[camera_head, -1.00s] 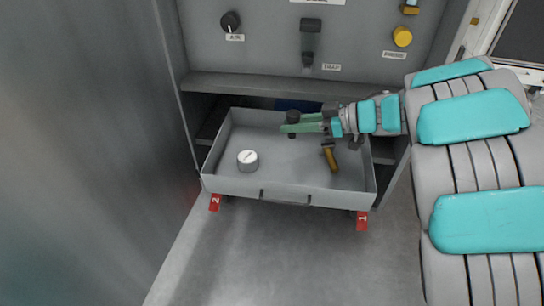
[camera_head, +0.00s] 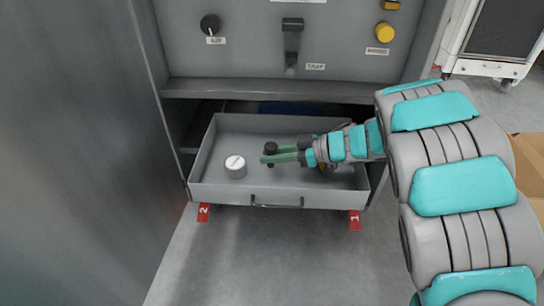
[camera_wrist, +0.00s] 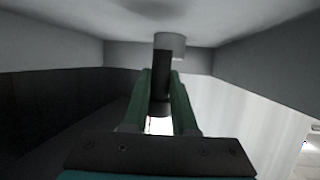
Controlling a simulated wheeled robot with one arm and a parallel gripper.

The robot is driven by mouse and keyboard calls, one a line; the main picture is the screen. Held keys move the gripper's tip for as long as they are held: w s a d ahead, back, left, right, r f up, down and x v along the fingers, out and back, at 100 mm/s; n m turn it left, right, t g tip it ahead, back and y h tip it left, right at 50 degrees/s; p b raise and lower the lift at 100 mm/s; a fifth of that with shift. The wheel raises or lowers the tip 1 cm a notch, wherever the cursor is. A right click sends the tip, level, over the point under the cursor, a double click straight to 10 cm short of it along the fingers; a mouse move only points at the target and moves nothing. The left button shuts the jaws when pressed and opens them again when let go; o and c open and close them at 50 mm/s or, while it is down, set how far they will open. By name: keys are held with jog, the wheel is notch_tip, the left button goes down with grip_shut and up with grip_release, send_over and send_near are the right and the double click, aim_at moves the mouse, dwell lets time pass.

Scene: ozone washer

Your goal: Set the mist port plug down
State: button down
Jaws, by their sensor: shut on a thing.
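The dark mist port plug (camera_head: 271,148) is upright between the green fingers of my gripper (camera_head: 268,159), inside the open grey drawer (camera_head: 250,190). My gripper is shut on it. In the wrist view the plug (camera_wrist: 162,70) stands between the two fingertips (camera_wrist: 161,90). The head view does not clearly show whether its lower end touches the drawer floor. A white round cap (camera_head: 235,167) stands on the drawer floor left of the plug, apart from it.
The drawer walls surround the plug. Red tags 2 (camera_head: 203,212) and 1 (camera_head: 354,220) hang below the front. Free drawer floor lies in front of the plug.

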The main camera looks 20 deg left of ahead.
jog(key=shift+f, duration=0.25)
jog(key=shift+f, duration=0.35)
jog(key=c, duration=0.7)
grip_release()
jog(key=shift+r, duration=0.15)
jog(key=shift+r, duration=0.3)
jog(key=shift+p+v, duration=0.65)
jog(key=shift+v, duration=3.2)
jog(key=shift+r, duration=0.15)
